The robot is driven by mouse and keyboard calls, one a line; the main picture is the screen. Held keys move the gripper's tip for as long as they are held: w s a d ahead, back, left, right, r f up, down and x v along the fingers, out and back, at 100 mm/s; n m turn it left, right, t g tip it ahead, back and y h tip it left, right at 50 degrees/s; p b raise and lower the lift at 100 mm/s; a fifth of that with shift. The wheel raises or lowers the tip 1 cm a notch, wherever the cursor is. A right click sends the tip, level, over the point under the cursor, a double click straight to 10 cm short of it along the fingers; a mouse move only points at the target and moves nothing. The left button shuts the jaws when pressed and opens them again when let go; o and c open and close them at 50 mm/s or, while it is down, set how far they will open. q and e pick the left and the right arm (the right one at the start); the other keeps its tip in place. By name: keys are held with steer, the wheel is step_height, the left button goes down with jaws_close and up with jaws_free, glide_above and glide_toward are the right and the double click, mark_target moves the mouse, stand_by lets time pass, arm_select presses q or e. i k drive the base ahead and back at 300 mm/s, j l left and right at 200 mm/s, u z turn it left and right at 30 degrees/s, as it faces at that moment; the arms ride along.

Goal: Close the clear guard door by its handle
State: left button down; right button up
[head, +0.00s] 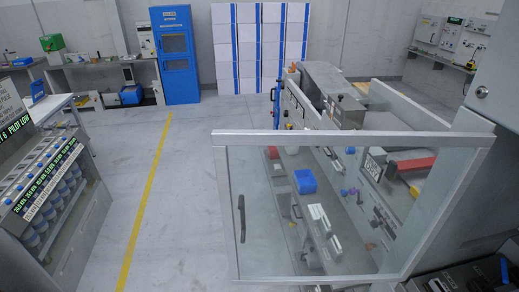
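The clear guard door (352,139) is a large see-through panel in a pale metal frame, filling the lower right of the head view. Its dark, upright bar handle (241,218) is near the panel's left edge. The door appears to stand open, with its right edge close to the grey machine housing (482,90). The hinge itself is not clear to see. Neither of my grippers is in view, and nothing touches the handle.
Through the panel I see a blue bin (305,181) and other bench items. A rack of cups (50,190) stands at left. Clear grey floor with a yellow line (145,205) lies between rack and door. A blue cabinet (176,55) stands at the back.

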mark_target(481, 142)
steer(key=i+j+z, duration=0.4)
steer(key=i, duration=0.3)
steer(key=i+j+z, duration=0.6)
steer(key=z, duration=0.3)
steer(key=i+j+z, duration=0.1)
steer(key=z, duration=0.35)
steer(key=i+j+z, duration=0.1)
steer(key=j+z, duration=0.6)
steer(key=z, duration=0.25)
steer(key=j+z, duration=0.35)
steer(key=z, duration=0.15)
steer(key=j+z, duration=0.3)
steer(key=z, duration=0.15)
steer(key=j+z, duration=0.1)
steer(key=z, duration=0.3)
steer(key=k+z, duration=0.1)
steer(key=z, duration=0.3)
steer(key=k+j+z, duration=0.1)
steer(key=z, duration=0.3)
steer(key=k+j+z, duration=0.45)
steer(key=j+u, duration=0.15)
